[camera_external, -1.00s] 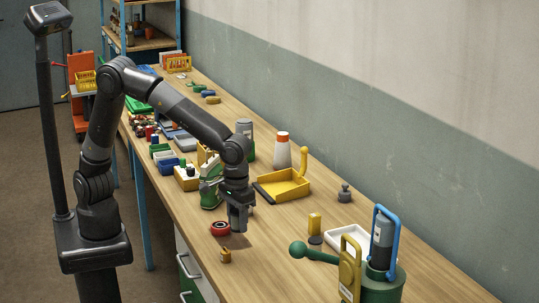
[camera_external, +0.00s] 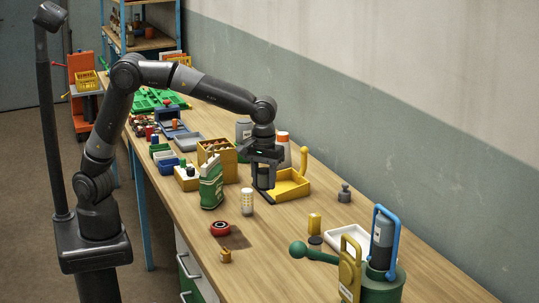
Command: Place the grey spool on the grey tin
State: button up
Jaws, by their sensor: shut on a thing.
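My gripper (camera_external: 264,182) points down, shut, over the table's middle, just left of the yellow tray. A small dark grey thing shows between its fingers; it seems to be the grey spool, but the fingers hide most of it. A low, round, dark grey thing (camera_external: 315,241), possibly the grey tin, lies apart in front, beside a white tray. I cannot tell for sure which of these is the grey tin.
A green bottle (camera_external: 211,184) and a white-yellow cylinder (camera_external: 247,202) stand left of my gripper. The yellow tray (camera_external: 292,187) is close at its right.

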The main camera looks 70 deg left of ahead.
jog(key=w+a+r+n, duration=0.3)
jog(key=w+a, duration=0.2)
jog(key=a, duration=0.7)
jog(key=w+a+r+n, duration=0.3)
jog(key=w+a, duration=0.2)
jog(key=a, duration=0.6)
jog(key=w+a+r+n, duration=0.3)
jog(key=w+a, duration=0.2)
jog(key=a, duration=0.7)
jog(key=n, duration=0.3)
send_over(244, 121)
notch_tip(244, 121, down, 4)
jog(key=shift+w+r, duration=0.1)
jog(key=shift+a+f, duration=0.3)
jog(key=shift+f, duration=1.85)
jog(key=o, duration=1)
jog(key=shift+f, duration=0.1)
jog(key=shift+c, duration=0.2)
